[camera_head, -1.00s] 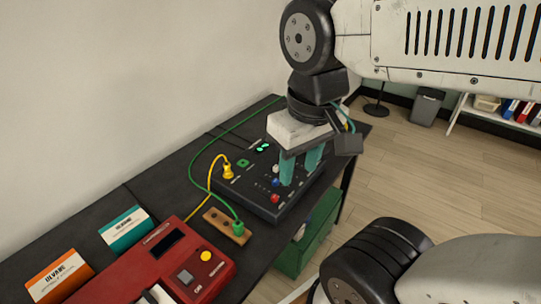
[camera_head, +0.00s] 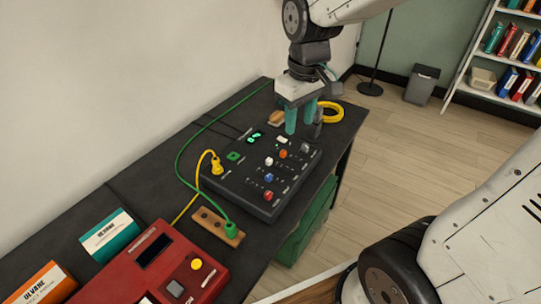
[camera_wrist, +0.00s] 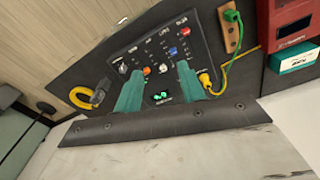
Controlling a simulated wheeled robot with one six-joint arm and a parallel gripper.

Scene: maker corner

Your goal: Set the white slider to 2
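A black control box (camera_head: 240,185) lies on the dark table with several coloured caps on its top face. The white slider cap (camera_head: 268,161) is in a row with a blue cap (camera_head: 268,177) and a red cap (camera_head: 268,194); it also shows in the wrist view (camera_wrist: 163,67). The scale marks are too small to read. My gripper (camera_head: 300,130) is open, its two teal fingers apart and pointing down near the box's far end, away from the white cap. In the wrist view the fingers (camera_wrist: 158,85) are empty. I cannot tell their height above the box.
An orange cap (camera_head: 283,153) and a grey knob (camera_head: 305,147) are also on the box. A yellow plug (camera_head: 217,166) and a green cable (camera_head: 179,158) lie left of it. A red device (camera_head: 160,262) is nearer. A yellow cable coil (camera_head: 331,111) lies behind my gripper.

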